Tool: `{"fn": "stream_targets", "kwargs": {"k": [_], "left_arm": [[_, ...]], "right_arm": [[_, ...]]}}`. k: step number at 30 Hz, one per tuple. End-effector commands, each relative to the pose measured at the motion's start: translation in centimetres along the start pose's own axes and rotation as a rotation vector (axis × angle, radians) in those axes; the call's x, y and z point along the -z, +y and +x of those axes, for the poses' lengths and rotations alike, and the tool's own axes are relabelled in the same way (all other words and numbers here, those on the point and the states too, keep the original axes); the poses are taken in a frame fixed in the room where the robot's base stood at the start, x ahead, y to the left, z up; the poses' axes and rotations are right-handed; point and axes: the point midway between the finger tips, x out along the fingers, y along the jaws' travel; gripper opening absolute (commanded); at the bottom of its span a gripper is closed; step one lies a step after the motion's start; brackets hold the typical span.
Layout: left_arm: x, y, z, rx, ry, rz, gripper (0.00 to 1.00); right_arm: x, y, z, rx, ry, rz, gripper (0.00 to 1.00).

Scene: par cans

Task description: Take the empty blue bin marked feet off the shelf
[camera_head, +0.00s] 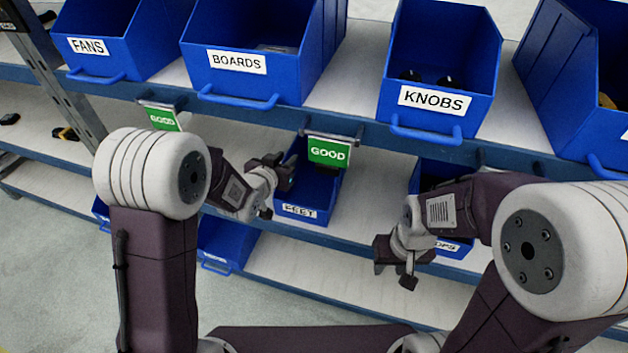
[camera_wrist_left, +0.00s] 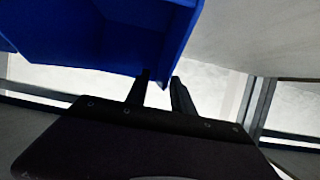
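The blue bin marked FEET (camera_head: 298,210) stands on the middle shelf in the head view, its label facing me. Its interior is partly hidden by a green GOOD sign, so I cannot fully see inside. My left gripper (camera_head: 280,172) is at the bin's left rim. In the left wrist view, my left fingers (camera_wrist_left: 160,98) are apart, with the lower corner of a blue bin wall (camera_wrist_left: 130,50) appearing between them. I cannot tell whether they touch it. My right gripper (camera_head: 398,262) is farther right, in front of another blue bin; its opening is unclear.
Blue bins marked FANS (camera_head: 88,46), BOARDS (camera_head: 236,61) and KNOBS (camera_head: 435,98) stand on the upper shelf. The green GOOD sign (camera_head: 328,152) hangs from its edge above the FEET bin. A partly hidden bin (camera_head: 460,247) stands to the right. Bare shelf lies between.

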Motion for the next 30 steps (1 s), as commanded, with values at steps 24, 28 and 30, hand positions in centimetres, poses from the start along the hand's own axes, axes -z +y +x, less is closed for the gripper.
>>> {"fn": "stream_targets", "kwargs": {"k": [24,28,30], "left_arm": [[0.0,-0.1,3.1,0.0,-0.001,0.0,0.0],[0.0,-0.1,3.1,0.0,-0.001,0.0,0.0],[0.0,-0.1,3.1,0.0,-0.001,0.0,0.0]], "right_arm": [[-0.1,0.0,0.9,0.0,0.0,0.0,0.36],[-0.1,0.0,0.9,0.0,0.0,0.0,0.36],[-0.1,0.0,0.9,0.0,0.0,0.0,0.36]]}}
